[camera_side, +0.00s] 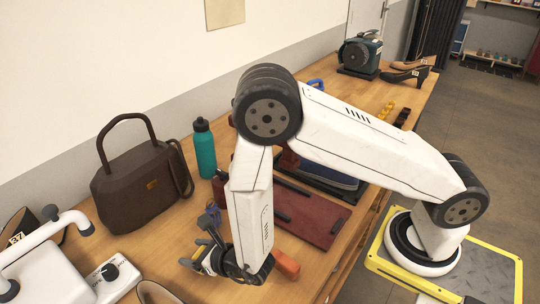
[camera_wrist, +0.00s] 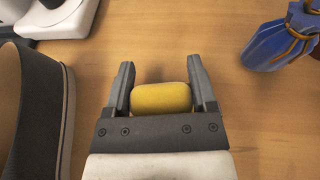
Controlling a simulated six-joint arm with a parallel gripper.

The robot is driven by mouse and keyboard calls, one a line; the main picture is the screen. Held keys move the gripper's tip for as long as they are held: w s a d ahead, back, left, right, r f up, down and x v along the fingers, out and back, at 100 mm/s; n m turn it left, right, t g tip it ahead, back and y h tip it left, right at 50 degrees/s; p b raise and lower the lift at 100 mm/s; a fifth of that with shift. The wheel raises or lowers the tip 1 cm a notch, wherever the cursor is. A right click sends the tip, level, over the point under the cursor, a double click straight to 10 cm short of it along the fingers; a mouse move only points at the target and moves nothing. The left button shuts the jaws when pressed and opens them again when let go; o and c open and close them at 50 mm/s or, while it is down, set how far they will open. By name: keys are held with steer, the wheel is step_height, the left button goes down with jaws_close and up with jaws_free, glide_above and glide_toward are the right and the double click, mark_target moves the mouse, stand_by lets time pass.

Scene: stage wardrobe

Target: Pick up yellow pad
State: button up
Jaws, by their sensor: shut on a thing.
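The yellow pad (camera_wrist: 161,98) is a small rounded block between the two fingers of my gripper (camera_wrist: 161,84) in the wrist view. My gripper is shut on it, with a finger at its left and right ends. Bare wood shows around the pad, and I cannot tell whether it touches the table. In the side view my gripper (camera_side: 202,262) is low over the front of the table, and the pad is mostly hidden there.
A blue item with an orange cord (camera_wrist: 283,42) lies right of my gripper. A dark curved shoe (camera_wrist: 35,110) stands close on the left. A brown handbag (camera_side: 138,187), a teal bottle (camera_side: 204,150) and a dark red board (camera_side: 310,212) stand farther back. An orange block (camera_side: 286,265) is beside my wrist.

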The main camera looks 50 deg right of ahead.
step_height(320, 180, up, 10)
steer(key=shift+f, duration=0.25)
stand_by(0.5)
stand_by(0.6)
